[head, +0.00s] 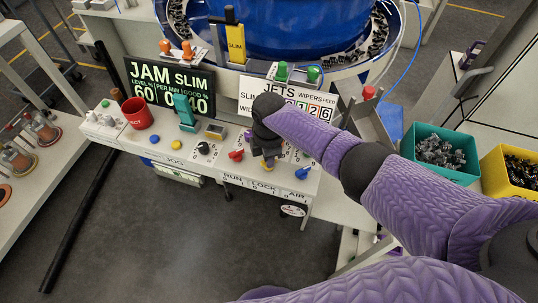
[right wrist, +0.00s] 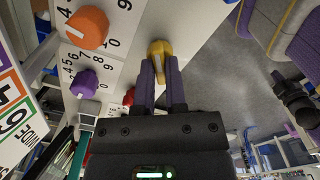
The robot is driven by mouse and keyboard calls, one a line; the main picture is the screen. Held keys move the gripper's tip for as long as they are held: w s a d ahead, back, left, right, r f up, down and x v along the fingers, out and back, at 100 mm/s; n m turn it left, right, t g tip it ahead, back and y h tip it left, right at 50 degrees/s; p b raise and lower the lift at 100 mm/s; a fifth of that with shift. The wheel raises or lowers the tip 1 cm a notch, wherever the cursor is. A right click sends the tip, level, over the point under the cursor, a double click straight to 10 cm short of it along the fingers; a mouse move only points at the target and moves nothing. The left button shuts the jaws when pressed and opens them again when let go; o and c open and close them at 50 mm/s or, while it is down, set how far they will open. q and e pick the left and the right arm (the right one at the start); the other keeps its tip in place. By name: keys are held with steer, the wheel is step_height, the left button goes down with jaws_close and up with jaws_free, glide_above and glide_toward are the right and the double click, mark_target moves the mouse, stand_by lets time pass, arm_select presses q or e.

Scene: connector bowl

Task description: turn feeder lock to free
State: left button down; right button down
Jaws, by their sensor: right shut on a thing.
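The feeder lock is a yellow knob (head: 267,166) above the LOCK label on the front of the white console. In the right wrist view the yellow knob (right wrist: 160,48) sits between my fingertips, its bar pointing roughly along the fingers. My right gripper (head: 267,158) reaches down from above and is shut on this knob; it also shows in the right wrist view (right wrist: 161,62). The gripper hides part of the knob and its markings in the head view. My left gripper is not in view.
A red knob (head: 236,155) at RUN and a blue knob (head: 303,173) at AIR flank the lock. Orange (right wrist: 87,27) and purple (right wrist: 84,84) number knobs are close to my gripper. A red cup (head: 137,113) stands at left. A teal bin (head: 440,171) stands right.

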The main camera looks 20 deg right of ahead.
steer(key=shift+n, duration=1)
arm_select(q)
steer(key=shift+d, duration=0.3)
arm_select(e)
steer(key=shift+n, duration=0.3)
steer(key=c, duration=0.7)
jaws_free()
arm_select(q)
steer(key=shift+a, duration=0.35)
